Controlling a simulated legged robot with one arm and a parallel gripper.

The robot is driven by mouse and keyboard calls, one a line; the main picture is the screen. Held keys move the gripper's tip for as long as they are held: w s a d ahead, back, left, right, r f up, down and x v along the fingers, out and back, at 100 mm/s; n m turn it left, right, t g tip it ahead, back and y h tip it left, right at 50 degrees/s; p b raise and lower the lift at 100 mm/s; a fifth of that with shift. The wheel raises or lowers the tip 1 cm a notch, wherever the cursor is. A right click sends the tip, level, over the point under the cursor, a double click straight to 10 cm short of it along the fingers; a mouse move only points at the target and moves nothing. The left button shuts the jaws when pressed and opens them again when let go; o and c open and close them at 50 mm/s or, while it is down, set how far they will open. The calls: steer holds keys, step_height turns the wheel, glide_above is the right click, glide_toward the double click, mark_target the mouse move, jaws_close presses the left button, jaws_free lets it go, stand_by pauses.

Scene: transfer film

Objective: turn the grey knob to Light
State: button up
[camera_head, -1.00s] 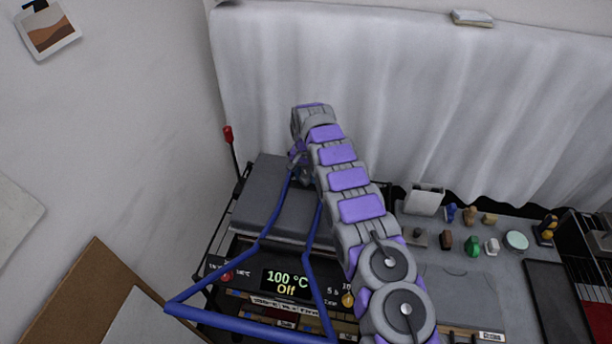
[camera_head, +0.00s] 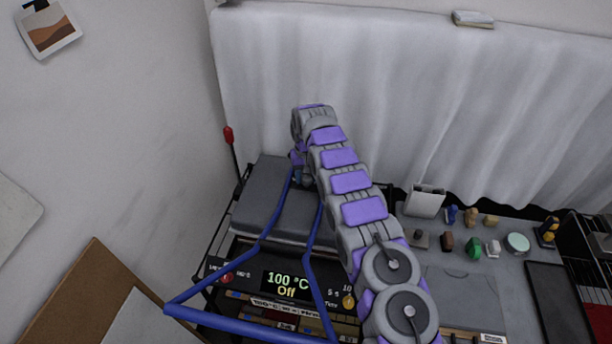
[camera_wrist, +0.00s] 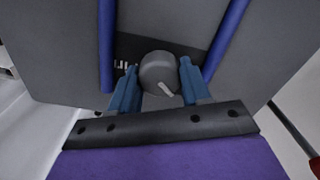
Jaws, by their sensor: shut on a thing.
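The grey knob (camera_wrist: 158,66) is in the middle of the wrist view, a round cap with a white pointer line aimed toward the lower right of that picture. My gripper (camera_wrist: 159,80) has its two blue fingers on either side of the knob, shut on it. Part of a dark label with white letters shows beside the knob, mostly covered, so I cannot read it. In the head view my gripper (camera_head: 300,176) is at the upper part of the press, and the knob cannot be made out there. The press display (camera_head: 287,284) reads 100 °C and Off.
A blue tubular handle (camera_head: 240,323) loops in front of the grey press (camera_head: 269,218). A lever with a red tip (camera_head: 228,135) stands at its left. Several small coloured pieces and a white box (camera_head: 424,200) stand on the bench at right. A white curtain hangs behind.

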steer(key=o, duration=1.1)
steer(key=shift+c, duration=0.2)
step_height(320, 180, up, 6)
steer(key=shift+w+a+r, duration=0.1)
step_height(320, 180, up, 11)
steer(key=p, duration=1)
steer(key=shift+p, duration=0.4)
steer(key=shift+w, duration=0.1)
